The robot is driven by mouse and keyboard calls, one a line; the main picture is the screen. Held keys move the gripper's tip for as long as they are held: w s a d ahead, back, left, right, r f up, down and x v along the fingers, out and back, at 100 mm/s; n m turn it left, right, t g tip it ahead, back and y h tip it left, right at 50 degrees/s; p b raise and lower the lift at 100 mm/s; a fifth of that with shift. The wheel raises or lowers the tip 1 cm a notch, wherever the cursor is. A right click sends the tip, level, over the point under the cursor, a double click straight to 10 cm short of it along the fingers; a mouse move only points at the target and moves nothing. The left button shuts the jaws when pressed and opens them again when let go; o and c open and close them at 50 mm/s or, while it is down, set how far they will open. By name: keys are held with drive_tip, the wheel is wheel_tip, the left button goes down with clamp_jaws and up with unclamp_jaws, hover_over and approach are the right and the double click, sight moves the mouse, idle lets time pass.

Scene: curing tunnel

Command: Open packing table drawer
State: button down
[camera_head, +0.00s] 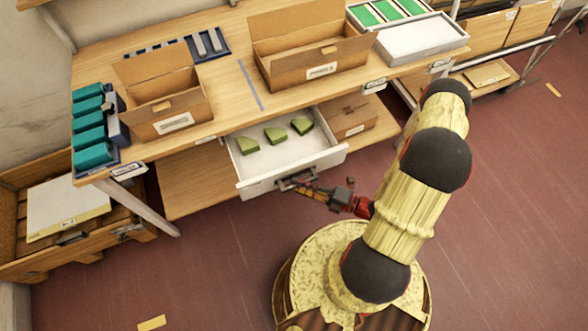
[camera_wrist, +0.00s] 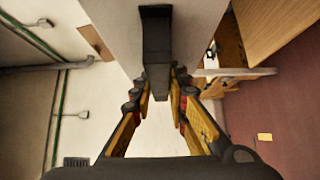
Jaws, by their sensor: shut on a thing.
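The packing table (camera_head: 226,98) has a white drawer (camera_head: 322,160) under its wooden top, and the drawer stands pulled out with its inside showing. Several green wedge-shaped pieces lie in it. My gripper (camera_head: 290,184) is at the drawer front, shut on the dark drawer handle (camera_wrist: 156,45). In the wrist view the fingers of my gripper (camera_wrist: 161,86) sit on either side of the handle. The fingertips are small and partly hidden in the head view.
Two open cardboard boxes (camera_head: 168,95) (camera_head: 310,45) and teal items (camera_head: 92,135) stand on the tabletop. A wooden crate (camera_head: 125,231) is on the floor at left. A closed carton (camera_head: 348,118) sits right of the drawer. Floor in front is mostly clear.

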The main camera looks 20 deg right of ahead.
drive_tip(key=shift+s, duration=1.05)
drive_tip(key=c, duration=1.7)
unclamp_jaws()
drive_tip(key=shift+d, duration=0.15)
drive_tip(key=shift+v, duration=5.95)
drive_tip(key=shift+r, duration=0.1)
